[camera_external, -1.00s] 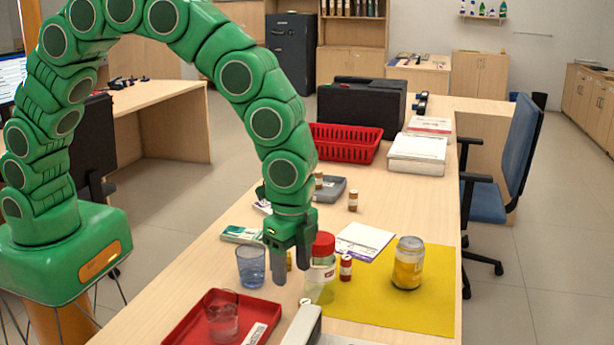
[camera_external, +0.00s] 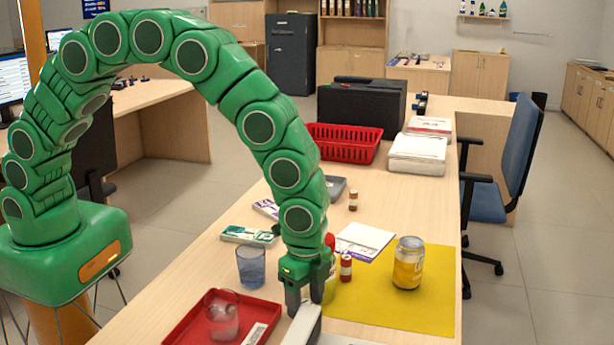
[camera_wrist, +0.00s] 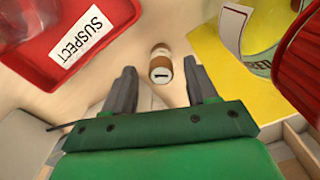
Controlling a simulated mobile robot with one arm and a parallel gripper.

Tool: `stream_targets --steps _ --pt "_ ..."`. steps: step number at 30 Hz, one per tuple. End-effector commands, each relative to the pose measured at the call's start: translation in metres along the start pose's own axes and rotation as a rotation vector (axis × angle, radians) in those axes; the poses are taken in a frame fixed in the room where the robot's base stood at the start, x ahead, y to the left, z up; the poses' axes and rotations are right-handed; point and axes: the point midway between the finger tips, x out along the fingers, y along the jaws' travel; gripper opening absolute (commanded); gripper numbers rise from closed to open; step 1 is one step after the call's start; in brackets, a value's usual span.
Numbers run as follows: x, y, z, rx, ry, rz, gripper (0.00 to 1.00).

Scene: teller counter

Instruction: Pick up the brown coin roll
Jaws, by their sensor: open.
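A brown coin roll (camera_wrist: 160,68) with a pale band and a pale end stands on the counter in the wrist view. It lies in the gap ahead of my gripper (camera_wrist: 160,88), roughly centred between the fingertips. The fingers are spread wide with nothing held; I cannot tell how far the roll is below them. In the external view my gripper (camera_external: 305,303) points down, low over the counter, between the red tray and the yellow mat. The roll is hidden there. Another brown-and-white roll (camera_external: 353,201) stands farther back on the counter.
A red tray (camera_wrist: 88,72) labelled SUSPECT is left of the roll. A red-lidded jar (camera_wrist: 300,62) is close on the right, by the yellow mat (camera_external: 420,308). A red roll (camera_external: 345,267), a yellow can (camera_external: 408,263) and a blue glass (camera_external: 251,266) stand nearby. A white device (camera_external: 303,325) is in front.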

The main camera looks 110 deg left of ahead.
Motion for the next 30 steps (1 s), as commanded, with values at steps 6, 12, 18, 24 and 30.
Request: stream_targets --steps 6,12,18,24,30 --pt "0.028 -0.001 0.002 0.0 -0.002 0.001 0.57" --pt "0.031 -0.001 0.002 0.0 0.0 0.0 0.57" --pt "0.03 -0.001 0.002 0.0 0.001 0.0 0.39" --pt "0.03 -0.001 0.002 0.0 0.001 -0.001 0.08" --pt "0.03 -0.001 0.002 0.0 0.001 -0.001 0.0"
